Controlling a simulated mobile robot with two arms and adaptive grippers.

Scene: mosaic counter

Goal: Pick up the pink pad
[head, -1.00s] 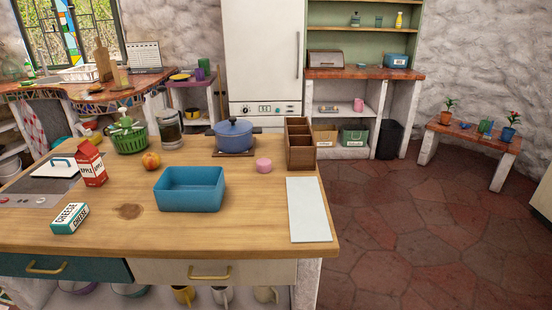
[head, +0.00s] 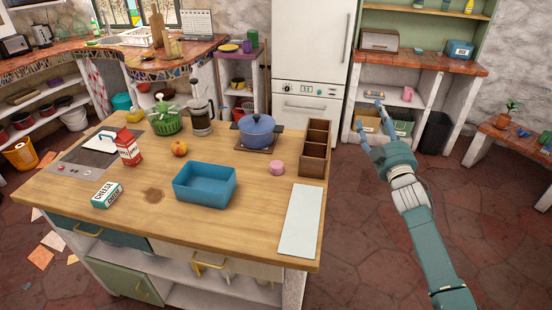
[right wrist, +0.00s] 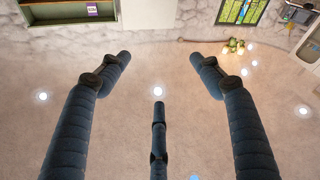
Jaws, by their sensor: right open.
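The pink pad (head: 277,168) is a small round pink piece lying on the wooden counter, between the blue tray and the brown divided box. My right gripper (head: 370,122) is raised to the right of the counter, well apart from the pad. Its fingers are spread and empty. The right wrist view shows the open fingers (right wrist: 160,75) against the wall and ceiling, with no pad in sight. My left gripper is not in view.
The blue tray (head: 205,198), brown divided box (head: 313,165), blue pot (head: 257,130) and white board (head: 299,225) surround the pad. An apple (head: 179,149), a red carton (head: 129,153) and a cheese box (head: 107,195) stand farther left. Bare wood lies in front of the pad.

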